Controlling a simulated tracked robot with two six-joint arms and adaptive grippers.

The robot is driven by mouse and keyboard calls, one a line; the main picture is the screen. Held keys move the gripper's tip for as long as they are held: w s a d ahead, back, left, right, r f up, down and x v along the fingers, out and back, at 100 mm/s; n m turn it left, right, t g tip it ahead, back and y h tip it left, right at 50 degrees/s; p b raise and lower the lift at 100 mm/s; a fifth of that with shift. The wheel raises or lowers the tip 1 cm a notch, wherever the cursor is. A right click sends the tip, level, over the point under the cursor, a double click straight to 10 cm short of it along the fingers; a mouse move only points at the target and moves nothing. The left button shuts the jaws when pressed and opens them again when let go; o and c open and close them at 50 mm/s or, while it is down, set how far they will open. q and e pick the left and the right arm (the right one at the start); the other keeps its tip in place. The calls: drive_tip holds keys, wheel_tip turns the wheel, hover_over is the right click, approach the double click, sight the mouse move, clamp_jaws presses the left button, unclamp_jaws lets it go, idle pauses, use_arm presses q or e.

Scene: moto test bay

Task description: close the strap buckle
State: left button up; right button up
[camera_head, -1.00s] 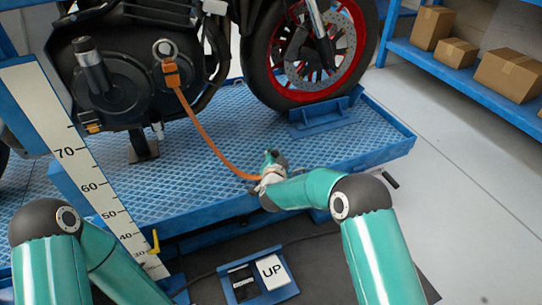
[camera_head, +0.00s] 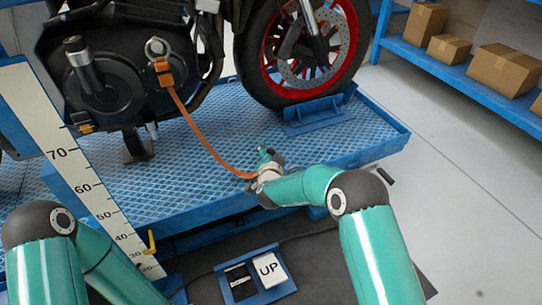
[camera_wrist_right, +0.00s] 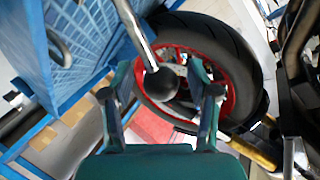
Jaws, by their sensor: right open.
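The orange strap (camera_head: 191,121) hangs from a ring on the motorcycle's engine side and curves down across the blue deck. An orange buckle (camera_head: 164,70) sits at its upper end; I cannot tell from here whether it is closed. The strap's lower end runs up to my right gripper (camera_head: 266,158), small at the deck's front edge. In the right wrist view my right gripper (camera_wrist_right: 162,93) is open. A black ball knob (camera_wrist_right: 161,86) on a metal rod shows between its fingers, with no visible grip on it. My left gripper is out of view.
The motorcycle's red-rimmed front wheel (camera_head: 307,50) stands in a blue chock (camera_head: 318,113) on the lift deck (camera_head: 330,150). A white height scale (camera_head: 62,155) rises at left. A panel marked UP (camera_head: 267,268) lies in front. Grey floor at right is mostly clear.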

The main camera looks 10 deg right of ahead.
drive_tip(key=v, duration=1.2)
